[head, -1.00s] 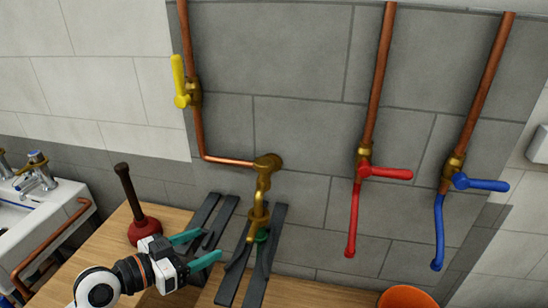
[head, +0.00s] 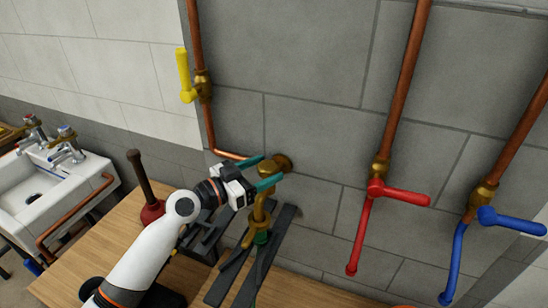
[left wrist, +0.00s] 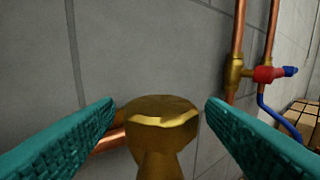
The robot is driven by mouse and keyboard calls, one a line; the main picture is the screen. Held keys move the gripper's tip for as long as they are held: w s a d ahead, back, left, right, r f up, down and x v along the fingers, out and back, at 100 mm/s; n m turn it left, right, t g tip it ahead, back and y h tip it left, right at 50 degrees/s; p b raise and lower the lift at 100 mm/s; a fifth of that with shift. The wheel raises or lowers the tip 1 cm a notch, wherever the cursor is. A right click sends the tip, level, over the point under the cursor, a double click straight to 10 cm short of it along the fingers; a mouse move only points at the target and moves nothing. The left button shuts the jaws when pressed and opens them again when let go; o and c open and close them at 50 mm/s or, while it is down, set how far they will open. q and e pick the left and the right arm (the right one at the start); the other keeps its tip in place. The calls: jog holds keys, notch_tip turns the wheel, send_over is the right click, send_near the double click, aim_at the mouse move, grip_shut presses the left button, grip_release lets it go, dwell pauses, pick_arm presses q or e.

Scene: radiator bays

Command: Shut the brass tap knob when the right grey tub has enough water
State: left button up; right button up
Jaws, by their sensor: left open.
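The brass tap knob (head: 266,170) tops the brass tap (head: 258,212) on the grey wall. In the left wrist view the faceted knob (left wrist: 162,112) is between my teal fingers, with a gap on each side. My left gripper (head: 271,168) is open at the knob, one finger on either side; I see no contact. The tap spout points down with a green piece at its end. No grey tub can be made out, and I see no water stream or level. My right gripper is not in view.
Dark grey bars (head: 262,262) lie under the tap on the wooden bench (head: 92,250). A plunger (head: 146,190) stands to the left. A yellow lever (head: 184,76), a red lever (head: 400,193) and a blue lever (head: 512,220) sit on copper pipes. A white sink (head: 60,192) is far left.

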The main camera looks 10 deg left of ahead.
aim_at(273, 163)
pick_arm(q)
jog(key=shift+p+x, duration=0.35)
jog(key=shift+x, duration=1.2)
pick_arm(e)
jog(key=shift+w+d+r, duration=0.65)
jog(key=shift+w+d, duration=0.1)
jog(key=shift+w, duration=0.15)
